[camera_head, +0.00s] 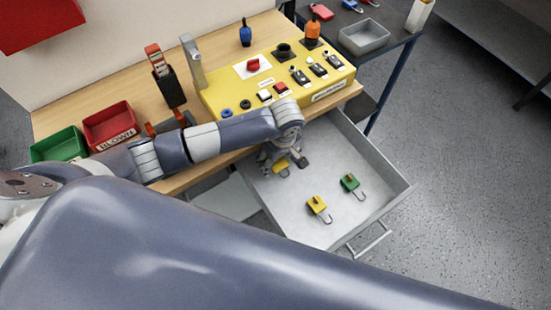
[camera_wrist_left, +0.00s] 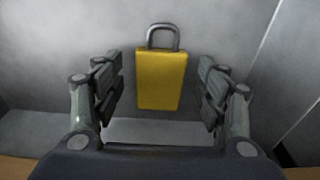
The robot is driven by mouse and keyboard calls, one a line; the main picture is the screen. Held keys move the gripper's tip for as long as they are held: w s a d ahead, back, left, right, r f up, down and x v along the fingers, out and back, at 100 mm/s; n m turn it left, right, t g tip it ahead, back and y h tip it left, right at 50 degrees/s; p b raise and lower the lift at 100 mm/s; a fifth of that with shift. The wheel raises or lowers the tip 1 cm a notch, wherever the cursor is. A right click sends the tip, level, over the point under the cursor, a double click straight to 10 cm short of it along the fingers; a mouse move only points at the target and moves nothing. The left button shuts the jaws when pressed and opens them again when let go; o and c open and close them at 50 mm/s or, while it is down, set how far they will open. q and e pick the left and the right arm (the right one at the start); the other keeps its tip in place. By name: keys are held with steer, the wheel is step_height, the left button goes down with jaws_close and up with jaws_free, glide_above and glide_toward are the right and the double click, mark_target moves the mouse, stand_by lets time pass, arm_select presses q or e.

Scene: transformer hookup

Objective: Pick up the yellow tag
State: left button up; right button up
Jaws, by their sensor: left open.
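A yellow padlock-shaped tag (camera_wrist_left: 162,82) with a grey shackle lies in the open drawer. In the left wrist view it sits centred between the open fingers of my left gripper (camera_wrist_left: 160,97), with a gap on each side. In the head view this yellow tag (camera_head: 281,163) is partly hidden by my left gripper (camera_head: 290,161), which points down into the drawer near its back left. A second yellow tag (camera_head: 317,203) and a green tag (camera_head: 350,182) lie apart from it, towards the drawer's front. My right gripper is not in view.
The grey drawer (camera_head: 395,177) is pulled out below the wooden table, whose yellow control panel (camera_head: 225,98) stands above. A red bin (camera_head: 109,128) and a green bin (camera_head: 60,146) stand at the left. The rest of the drawer floor is clear.

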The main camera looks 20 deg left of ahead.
mark_target(279, 163)
arm_select(q)
steer(key=c, duration=1)
steer(key=shift+c, duration=0.2)
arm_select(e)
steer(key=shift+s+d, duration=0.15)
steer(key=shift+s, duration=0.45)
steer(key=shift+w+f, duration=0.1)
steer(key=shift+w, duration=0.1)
